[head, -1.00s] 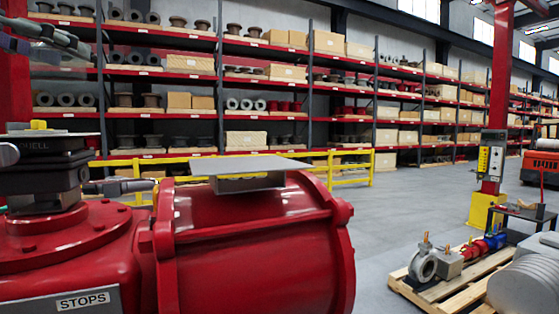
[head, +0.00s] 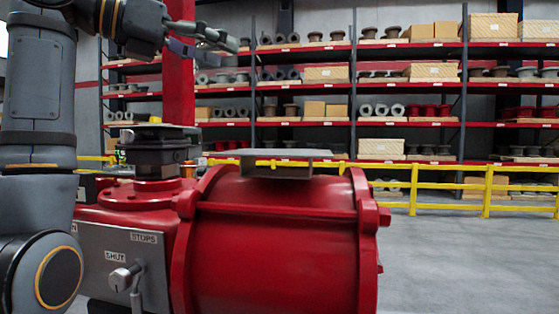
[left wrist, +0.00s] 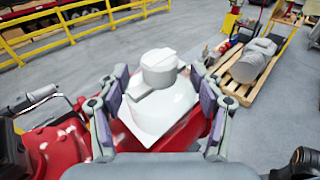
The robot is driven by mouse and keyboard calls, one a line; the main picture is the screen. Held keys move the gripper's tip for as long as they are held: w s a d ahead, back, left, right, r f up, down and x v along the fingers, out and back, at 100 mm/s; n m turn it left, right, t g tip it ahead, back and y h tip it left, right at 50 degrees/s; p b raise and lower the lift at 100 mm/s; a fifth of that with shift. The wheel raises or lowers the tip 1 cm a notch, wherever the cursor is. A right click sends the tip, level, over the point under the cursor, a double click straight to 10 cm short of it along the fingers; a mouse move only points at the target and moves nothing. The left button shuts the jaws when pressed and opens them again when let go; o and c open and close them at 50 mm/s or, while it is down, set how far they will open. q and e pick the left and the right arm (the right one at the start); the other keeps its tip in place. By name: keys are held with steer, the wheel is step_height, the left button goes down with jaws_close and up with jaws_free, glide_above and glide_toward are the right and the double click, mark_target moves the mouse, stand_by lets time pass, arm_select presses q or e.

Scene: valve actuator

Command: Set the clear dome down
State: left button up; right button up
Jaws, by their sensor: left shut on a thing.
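The clear dome (left wrist: 170,105) shows in the left wrist view as a pale, see-through piece with a round raised top. My left gripper (left wrist: 158,112) has its fingers on both sides of it and is shut on it. A red surface lies below the dome in that view. In the head view my left gripper (head: 212,40) is raised at the upper left, above the black stacked module (head: 155,158) on the red actuator (head: 280,240). The dome cannot be made out in the head view. My right gripper is not seen.
A flat grey plate (head: 285,154) lies on top of the red cylinder. A panel with a lever (head: 125,275) faces front. Yellow railing (head: 450,170) and loaded shelves (head: 400,90) stand behind. A pallet (left wrist: 240,88) with a grey part stands on open floor in the wrist view.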

arm_select(q)
steer(key=p+x, duration=0.1)
steer(key=x, duration=0.2)
steer(key=f+p+x, duration=0.1)
steer(key=x, duration=0.2)
steer(key=p+x, duration=0.1)
steer(key=x, duration=0.1)
steer(key=shift+w+f, duration=0.3)
steer(key=shift+w, duration=0.15)
steer(key=w+d+f, duration=0.1)
steer(key=f, duration=0.1)
steer(key=w+d+f+p, duration=0.1)
steer(key=w+d+f, duration=0.1)
steer(key=f, duration=0.1)
steer(key=shift+w+d+f, duration=0.2)
steer(key=shift+w+f, duration=0.15)
steer(key=shift+w, duration=0.05)
steer(key=shift+w+d+f, duration=0.25)
steer(key=shift+d+f, duration=0.1)
steer(key=shift+f, duration=0.15)
step_height(320, 180, down, 3)
steer(key=shift+d+r+p, duration=0.1)
steer(key=shift+r+p, duration=0.05)
steer(key=shift+p, duration=0.15)
steer(key=shift+w+f, duration=0.15)
steer(key=shift+f, duration=0.2)
